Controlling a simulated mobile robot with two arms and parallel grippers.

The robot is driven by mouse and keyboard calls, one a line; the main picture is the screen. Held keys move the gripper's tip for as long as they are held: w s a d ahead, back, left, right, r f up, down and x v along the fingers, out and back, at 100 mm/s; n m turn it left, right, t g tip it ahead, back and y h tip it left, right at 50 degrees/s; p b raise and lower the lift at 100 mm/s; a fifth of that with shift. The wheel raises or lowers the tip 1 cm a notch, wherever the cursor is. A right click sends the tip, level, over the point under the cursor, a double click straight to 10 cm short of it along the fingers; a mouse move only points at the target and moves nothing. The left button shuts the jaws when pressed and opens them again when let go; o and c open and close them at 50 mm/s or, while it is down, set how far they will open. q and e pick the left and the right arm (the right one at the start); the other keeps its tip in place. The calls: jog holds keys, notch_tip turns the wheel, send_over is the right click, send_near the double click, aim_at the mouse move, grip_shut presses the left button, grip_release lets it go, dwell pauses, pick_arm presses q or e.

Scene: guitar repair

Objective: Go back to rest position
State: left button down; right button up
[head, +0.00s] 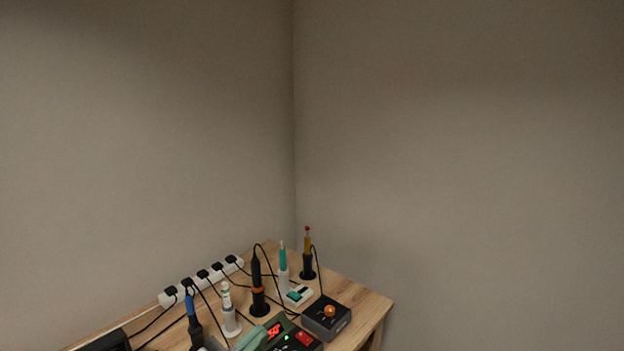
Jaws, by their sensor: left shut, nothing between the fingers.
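No gripper can be made out in the head view. It takes in mostly two bare walls meeting in a corner, with part of a wooden workbench (364,298) low in the picture. I cannot see either arm.
On the bench stand several soldering irons, one black and orange (257,287), one yellow (307,248). A grey box with an orange knob (327,318) sits near the right edge. A green station (300,339), white power strip (203,281) and black device (106,342) are left of it. Cables cross between.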

pick_arm(q)
jog(key=s+a+f+n+g+y, duration=0.1)
jog(key=s+a+f+n+y, duration=0.4)
jog(key=a+f+n+y, duration=0.85)
jog(key=s+d+f+m+g, duration=0.1)
jog(key=s+f+g, duration=0.25)
jog(key=s, duration=0.25)
jog(key=s+f+m+g, duration=0.1)
jog(key=s+f+g, duration=0.1)
jog(key=s+g, duration=0.35)
jog(key=s+d+f+m+g, duration=0.1)
jog(key=s+f+m+g, duration=0.15)
jog(key=s, duration=0.45)
notch_tip(320, 180, down, 29)
jog(key=s+g+b, duration=0.1)
jog(key=g+b, duration=0.1)
jog(key=b, duration=0.1)
jog(key=s+a+f+y+b, duration=0.1)
jog(key=s+a+f+b, duration=0.1)
jog(key=s+f, duration=1.4)
notch_tip(320, 180, down, 2)
jog(key=shift+a+n+g, duration=0.3)
jog(key=shift+a+g, duration=0.05)
jog(key=shift+a, duration=0.25)
